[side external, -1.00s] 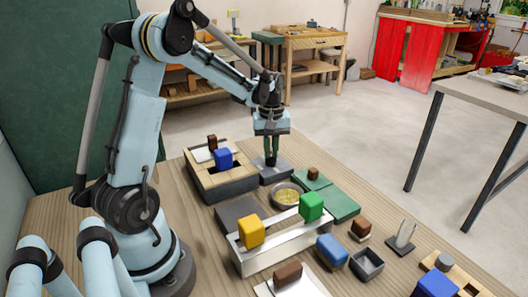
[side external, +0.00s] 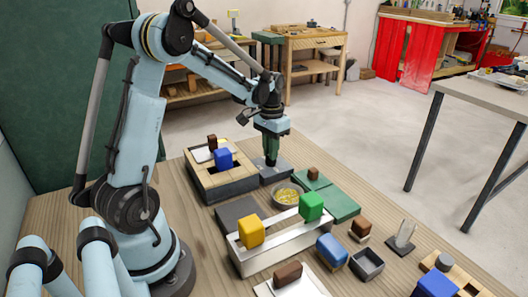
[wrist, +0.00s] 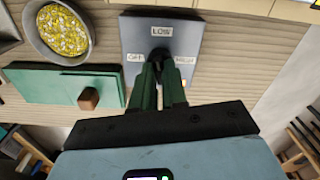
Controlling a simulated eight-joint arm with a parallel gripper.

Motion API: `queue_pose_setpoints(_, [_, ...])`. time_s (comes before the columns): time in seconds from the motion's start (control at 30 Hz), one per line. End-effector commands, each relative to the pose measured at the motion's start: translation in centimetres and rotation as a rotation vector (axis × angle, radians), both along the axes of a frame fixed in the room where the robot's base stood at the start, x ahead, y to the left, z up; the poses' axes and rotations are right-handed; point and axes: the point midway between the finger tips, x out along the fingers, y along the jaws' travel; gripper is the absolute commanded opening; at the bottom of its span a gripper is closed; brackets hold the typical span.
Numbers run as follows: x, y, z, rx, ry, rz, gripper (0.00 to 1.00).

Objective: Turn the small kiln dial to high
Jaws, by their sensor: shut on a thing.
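The grey dial panel (side external: 280,174) lies on the wooden table beside the brick-rimmed kiln box (side external: 232,186). In the wrist view the panel (wrist: 133,35) carries a LOW label (wrist: 162,31), an OFF label (wrist: 137,57) and a HIGH label (wrist: 184,60). The black dial (wrist: 160,51) sits between these labels. My gripper (wrist: 160,62) is shut on the dial, with its green fingers reaching down to it. It also shows upright over the panel in the side view (side external: 271,160). My fingers hide part of the dial, and I cannot tell where it points.
A bowl of yellow bits (side external: 287,194) and green boards (side external: 343,206) stand close to the panel. A metal stand (side external: 285,238) bears a yellow block (side external: 251,231) and a green block (side external: 311,206). A blue block (side external: 223,159) sits on the kiln box.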

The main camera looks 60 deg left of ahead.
Motion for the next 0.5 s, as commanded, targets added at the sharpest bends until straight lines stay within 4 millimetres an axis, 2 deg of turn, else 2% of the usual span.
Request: queue_pose_setpoints(0.5, [0.07,0.05,0.0,0.002,-0.003,-0.49,0.0])
